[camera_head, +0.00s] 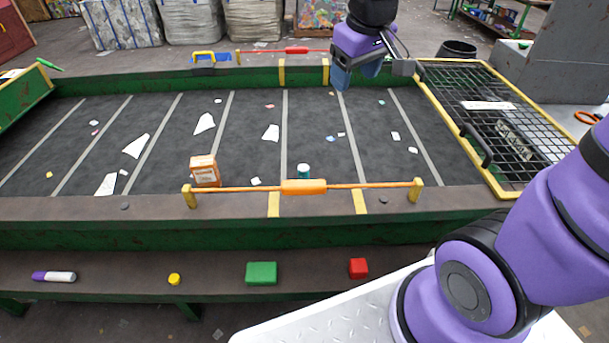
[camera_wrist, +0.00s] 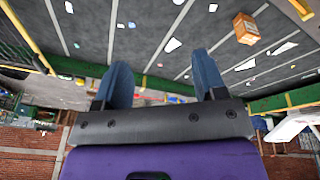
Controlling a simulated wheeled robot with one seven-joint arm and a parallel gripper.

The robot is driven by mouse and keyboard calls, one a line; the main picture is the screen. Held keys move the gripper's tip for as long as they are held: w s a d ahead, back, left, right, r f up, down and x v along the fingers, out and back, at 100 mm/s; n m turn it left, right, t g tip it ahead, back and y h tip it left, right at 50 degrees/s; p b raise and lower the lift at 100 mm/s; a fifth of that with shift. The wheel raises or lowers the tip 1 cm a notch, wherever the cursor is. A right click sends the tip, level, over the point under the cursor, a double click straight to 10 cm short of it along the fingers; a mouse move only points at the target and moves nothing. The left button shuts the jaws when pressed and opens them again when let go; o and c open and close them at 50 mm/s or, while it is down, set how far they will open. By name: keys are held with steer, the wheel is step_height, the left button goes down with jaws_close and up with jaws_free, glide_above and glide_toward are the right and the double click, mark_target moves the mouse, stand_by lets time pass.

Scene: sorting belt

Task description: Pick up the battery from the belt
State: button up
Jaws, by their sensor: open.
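A small upright teal object with a white top (camera_head: 303,171) stands on the dark belt (camera_head: 230,150), partly hidden behind the near orange bar. It may be the battery, but its label is too small to tell. My gripper (camera_head: 356,76) is over the far side of the belt, well apart from that object. Its two blue fingers are spread with nothing between them, as the wrist view (camera_wrist: 160,62) also shows. I cannot pick out the battery for certain in the wrist view.
An orange carton (camera_head: 205,171) stands on the belt, also in the wrist view (camera_wrist: 246,28). Paper scraps lie around. An orange bar (camera_head: 350,186) crosses the near edge. A yellow-framed mesh (camera_head: 515,115) is right. A green block (camera_head: 261,273) and red block (camera_head: 358,268) lie on the front ledge.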

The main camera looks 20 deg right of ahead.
steer(key=w+a+f+n+g, duration=0.1)
steer(key=w+a+f, duration=0.1)
steer(key=w+f, duration=0.5)
steer(key=n+g, duration=0.2)
steer(key=n, duration=0.1)
glide_above(304, 167)
step_height(304, 167, down, 18)
steer(key=shift+s+a+r, duration=0.1)
steer(key=shift+r, duration=0.1)
step_height(304, 167, down, 5)
steer(key=shift+f, duration=3.2)
steer(key=c, duration=1.1)
